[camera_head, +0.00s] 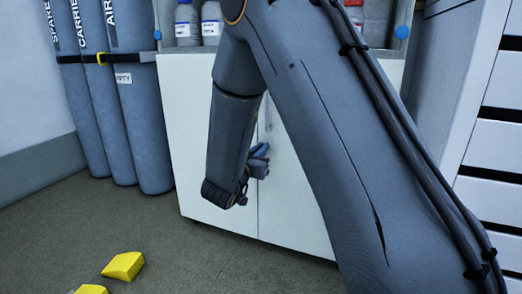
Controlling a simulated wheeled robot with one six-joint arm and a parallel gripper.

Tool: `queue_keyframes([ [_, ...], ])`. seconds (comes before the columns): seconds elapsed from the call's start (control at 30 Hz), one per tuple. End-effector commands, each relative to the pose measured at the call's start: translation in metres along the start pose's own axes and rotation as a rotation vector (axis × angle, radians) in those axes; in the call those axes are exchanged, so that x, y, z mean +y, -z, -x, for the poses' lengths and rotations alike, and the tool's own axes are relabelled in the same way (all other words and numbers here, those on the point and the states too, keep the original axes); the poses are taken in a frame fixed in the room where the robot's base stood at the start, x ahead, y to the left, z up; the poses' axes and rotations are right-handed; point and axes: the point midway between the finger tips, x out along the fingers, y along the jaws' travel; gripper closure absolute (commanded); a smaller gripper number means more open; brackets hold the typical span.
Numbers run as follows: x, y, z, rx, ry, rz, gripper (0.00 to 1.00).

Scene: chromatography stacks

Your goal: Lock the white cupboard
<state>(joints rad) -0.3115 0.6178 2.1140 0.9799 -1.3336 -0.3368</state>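The white cupboard (191,135) stands in the middle of the view, with its doors shut as far as I can see. My arm covers much of its front. A thin vertical seam (258,210) runs between the two doors. My gripper (259,161) is at the door front near this seam, beyond my wrist. It is small and partly hidden by my own arm, so I cannot tell whether its fingers are open or shut, or whether they touch anything. No lock or key can be made out clearly.
Several grey gas cylinders (137,110) stand at the left, held by a dark strap with a yellow buckle. White-capped bottles (187,22) stand above the cupboard. A yellow wedge (123,266) lies on the floor at lower left. White drawers (495,146) are at the right.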

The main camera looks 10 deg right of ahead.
Motion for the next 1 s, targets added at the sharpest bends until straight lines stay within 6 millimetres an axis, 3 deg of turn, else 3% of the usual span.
queue_keyframes([
  [0.47, 0.0016, 0.0006, 0.0004, -0.002, 0.0, -0.098, 1.0],
  [1.0, 0.0067, -0.0011, 0.0005, -0.002, -0.001, -0.572, 1.0],
])
